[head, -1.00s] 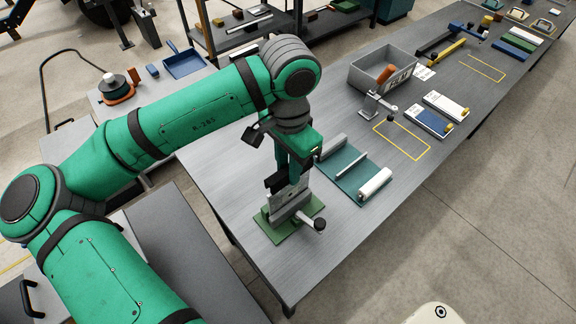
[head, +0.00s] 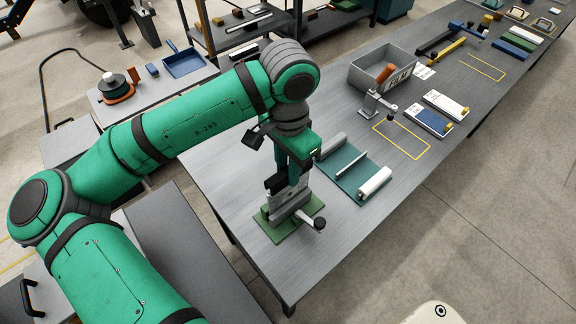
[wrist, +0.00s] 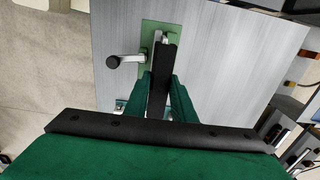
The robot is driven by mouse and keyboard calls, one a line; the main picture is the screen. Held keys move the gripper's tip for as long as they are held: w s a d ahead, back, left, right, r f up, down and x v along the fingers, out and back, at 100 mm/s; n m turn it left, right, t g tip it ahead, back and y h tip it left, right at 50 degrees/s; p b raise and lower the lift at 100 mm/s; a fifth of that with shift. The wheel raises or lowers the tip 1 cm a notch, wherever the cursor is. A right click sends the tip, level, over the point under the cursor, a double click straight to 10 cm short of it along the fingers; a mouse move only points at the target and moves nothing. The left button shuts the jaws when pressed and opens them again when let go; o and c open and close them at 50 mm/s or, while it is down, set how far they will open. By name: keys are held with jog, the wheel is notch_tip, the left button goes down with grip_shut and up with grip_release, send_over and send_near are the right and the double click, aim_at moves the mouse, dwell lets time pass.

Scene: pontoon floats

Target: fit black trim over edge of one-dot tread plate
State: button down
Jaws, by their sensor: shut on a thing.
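My gripper (head: 289,172) is shut on the black trim (wrist: 160,78), a dark strip between its two green fingers in the wrist view. In the head view the black trim (head: 279,182) is partly hidden by the fingers. Directly below is a grey clamp (head: 290,208) on a green base (head: 283,232), with a crank handle (head: 318,224). A pale plate (head: 287,196) stands upright in the clamp, just under the trim. Its dot mark is not visible, and I cannot tell whether the trim touches or covers its edge.
A teal mat (head: 350,170) with a white roll (head: 375,182) lies right of the clamp. Beyond it are a small metal stand (head: 378,104), a grey bin (head: 372,75), a yellow outlined rectangle (head: 402,151) and white and blue plates (head: 430,122). The near bench surface is bare.

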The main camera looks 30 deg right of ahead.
aim_at(287, 170)
jog(key=shift+f, duration=1.5)
jog(key=c, duration=1.4)
grip_release()
notch_tip(287, 170, up, 11)
jog(key=shift+f, duration=0.1)
